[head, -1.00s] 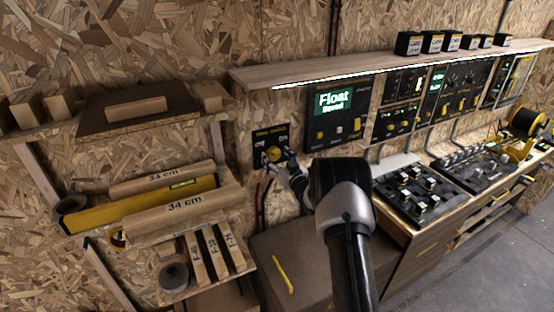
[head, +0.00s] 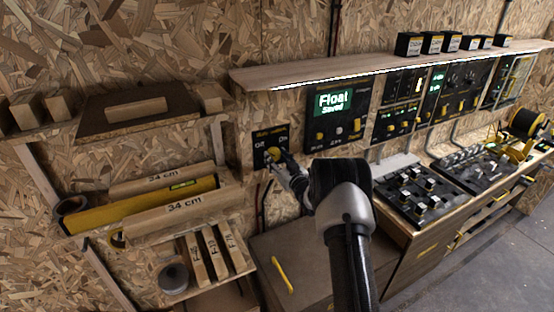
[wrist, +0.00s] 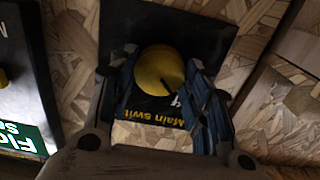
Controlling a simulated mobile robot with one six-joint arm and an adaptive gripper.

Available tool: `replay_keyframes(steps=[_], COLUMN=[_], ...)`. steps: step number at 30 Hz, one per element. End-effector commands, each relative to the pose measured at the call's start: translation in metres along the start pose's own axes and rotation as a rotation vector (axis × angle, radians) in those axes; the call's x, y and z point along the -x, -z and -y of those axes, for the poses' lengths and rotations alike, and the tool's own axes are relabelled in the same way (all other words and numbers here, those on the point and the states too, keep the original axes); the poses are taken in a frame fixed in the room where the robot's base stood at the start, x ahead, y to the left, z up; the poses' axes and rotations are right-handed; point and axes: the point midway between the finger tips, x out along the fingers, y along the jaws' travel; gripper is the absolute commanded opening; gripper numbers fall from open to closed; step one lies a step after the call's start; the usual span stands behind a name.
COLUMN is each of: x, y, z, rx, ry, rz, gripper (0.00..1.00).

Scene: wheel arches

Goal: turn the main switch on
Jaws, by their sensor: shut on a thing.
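The main switch is a black wall panel (head: 259,142) with a round yellow knob (head: 273,154). Off is marked at its upper left and On at its upper right in the head view. My gripper (head: 279,158) is at the knob, shut on it. In the wrist view the yellow knob (wrist: 154,69) sits between the two fingers of my gripper (wrist: 160,88). A dark mark on the knob points down and right, towards a partly hidden label. The fingers cover parts of the panel (wrist: 120,25).
A panel reading "Float Saved" (head: 350,121) hangs just right of the switch, below a wooden shelf (head: 390,68). Rolls and a yellow level (head: 130,206) lie on a rack to the left. A cabinet (head: 300,262) stands below my arm.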

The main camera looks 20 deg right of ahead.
Motion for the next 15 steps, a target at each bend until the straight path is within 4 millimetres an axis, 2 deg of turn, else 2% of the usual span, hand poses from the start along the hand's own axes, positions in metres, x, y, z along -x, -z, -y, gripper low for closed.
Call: replay_keyframes(steps=[8, 15], x=[-0.0002, -0.0004], y=[-0.0006, -0.0006], z=[0.0001, 0.0], rx=[-0.084, -0.265], ry=[0.001, 0.001], rz=[0.0, -0.001], gripper=[0.21, 0.21])
